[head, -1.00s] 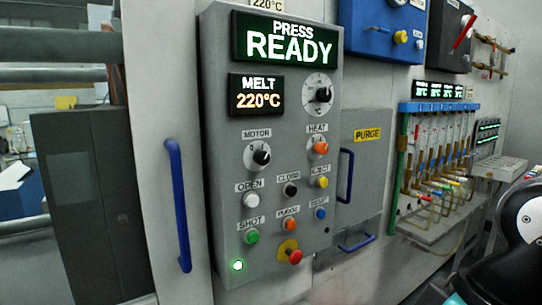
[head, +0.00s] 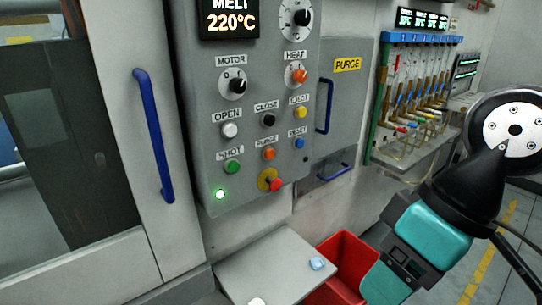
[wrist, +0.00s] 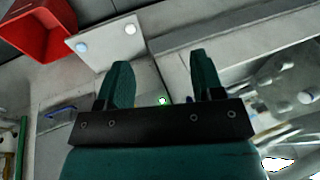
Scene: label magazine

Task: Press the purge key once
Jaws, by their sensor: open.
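The purge key (head: 269,154) is an orange round button on the grey control panel (head: 205,120), in the lower row between the green SHOT key (head: 232,167) and a blue key (head: 299,143). A small label, blurred, sits above it. In the wrist view my gripper (wrist: 160,78) shows two teal fingers, apart, with nothing between them. The wrist view looks past the fingers at the lit green lamp (wrist: 162,100); I cannot make out the purge key there.
A red emergency knob (head: 275,185) on a yellow disc sits just below the purge key. A grey shelf (head: 262,262) with small pieces juts out below the panel, beside a red bin (head: 352,262). Blue door handles (head: 153,135) flank the panel.

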